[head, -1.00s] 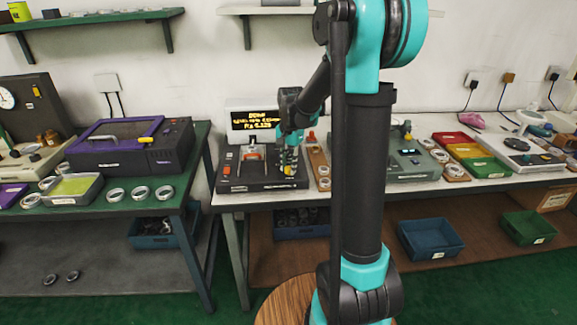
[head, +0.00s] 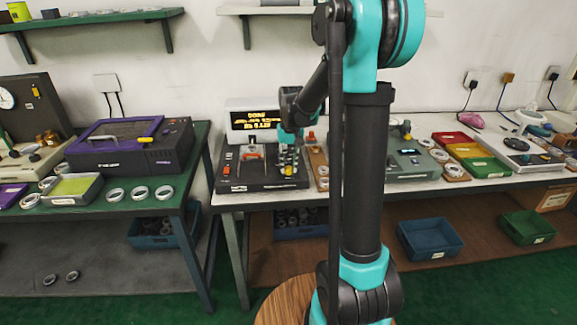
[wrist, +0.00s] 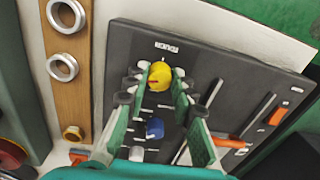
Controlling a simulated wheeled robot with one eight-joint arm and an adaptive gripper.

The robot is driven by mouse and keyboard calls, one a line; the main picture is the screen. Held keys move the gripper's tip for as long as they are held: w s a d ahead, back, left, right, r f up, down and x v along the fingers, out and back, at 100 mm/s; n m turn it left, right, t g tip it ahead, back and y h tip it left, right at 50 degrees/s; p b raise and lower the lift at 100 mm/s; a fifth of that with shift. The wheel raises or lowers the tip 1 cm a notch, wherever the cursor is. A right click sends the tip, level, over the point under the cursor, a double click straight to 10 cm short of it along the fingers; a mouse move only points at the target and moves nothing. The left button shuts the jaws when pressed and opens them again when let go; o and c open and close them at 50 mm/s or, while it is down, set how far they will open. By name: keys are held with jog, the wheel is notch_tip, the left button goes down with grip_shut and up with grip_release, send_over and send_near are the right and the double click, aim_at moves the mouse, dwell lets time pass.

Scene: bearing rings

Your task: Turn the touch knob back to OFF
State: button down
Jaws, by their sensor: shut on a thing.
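The yellow knob (wrist: 160,76) is on the dark panel of the device (wrist: 125,40), near a small label too small to read. My gripper (wrist: 161,80) points down with one finger on each side of the knob and is shut on it. In the head view my gripper (head: 287,160) is over the right part of the device (head: 262,182), and the yellow knob (head: 289,171) shows at its fingertips. The knob's pointer mark is not clear. The display (head: 253,119) behind shows yellow text, too blurred to read fully.
In the wrist view a blue knob (wrist: 155,128) is close to my fingers, and an orange lever (wrist: 229,141) is to the right. A wooden strip with rings (wrist: 66,68) lies beside the device. A grey-green machine (head: 412,164) stands to the right.

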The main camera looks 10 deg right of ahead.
aim_at(289, 166)
jog(key=n, duration=1.1)
jog(key=shift+w, duration=0.1)
jog(key=shift+n, duration=2.1)
jog(key=c, duration=1.3)
grip_release()
jog(key=shift+o, duration=0.2)
notch_tip(289, 166, up, 12)
jog(key=shift+w+d, duration=0.15)
jog(key=shift+w, duration=0.1)
